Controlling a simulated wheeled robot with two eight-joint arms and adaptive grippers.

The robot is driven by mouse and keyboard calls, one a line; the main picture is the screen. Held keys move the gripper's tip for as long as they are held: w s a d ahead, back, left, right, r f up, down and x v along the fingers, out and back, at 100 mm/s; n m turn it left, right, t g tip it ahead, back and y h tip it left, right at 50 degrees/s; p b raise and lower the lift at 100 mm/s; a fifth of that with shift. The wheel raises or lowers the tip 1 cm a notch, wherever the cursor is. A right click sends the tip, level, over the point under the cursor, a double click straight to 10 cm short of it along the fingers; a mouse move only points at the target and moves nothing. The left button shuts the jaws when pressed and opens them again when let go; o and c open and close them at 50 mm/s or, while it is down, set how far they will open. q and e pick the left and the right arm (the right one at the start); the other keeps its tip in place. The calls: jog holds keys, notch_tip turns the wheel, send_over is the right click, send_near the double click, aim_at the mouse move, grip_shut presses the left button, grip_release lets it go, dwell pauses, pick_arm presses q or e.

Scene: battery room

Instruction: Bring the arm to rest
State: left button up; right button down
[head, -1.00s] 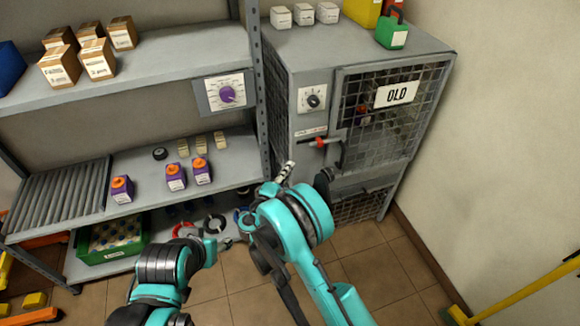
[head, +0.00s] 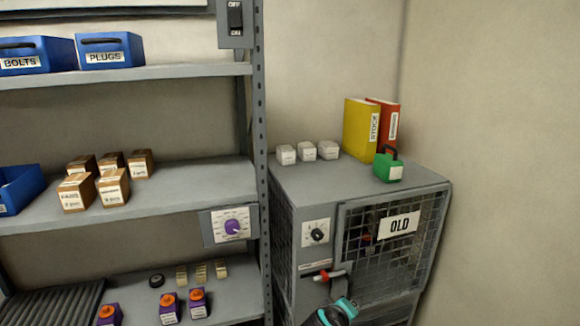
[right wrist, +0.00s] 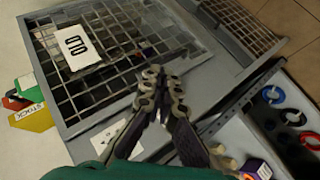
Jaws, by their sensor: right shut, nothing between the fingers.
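My right gripper (right wrist: 162,78) shows in the right wrist view with its fingers together and nothing between them. It is in front of the grey cabinet, whose mesh door (right wrist: 118,28) carries an OLD sign (right wrist: 76,48). I cannot tell how far it is from the cabinet. My left gripper is in neither current view.
The shelf rack's upright (head: 261,150) stands left of the cabinet. Small cartons (head: 113,187) and purple bottles with orange caps (head: 197,303) sit on its shelves. White boxes (head: 307,153), binders (head: 362,128) and a green container (head: 388,167) stand on the cabinet. Wall is at right.

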jog(key=s+d+m+g+y, duration=0.1)
jog(key=s+m+y, duration=0.4)
jog(key=s, duration=1.8)
jog(key=shift+d+m+g+y, duration=0.4)
jog(key=shift+m+g, duration=0.2)
jog(key=shift+m, duration=0.1)
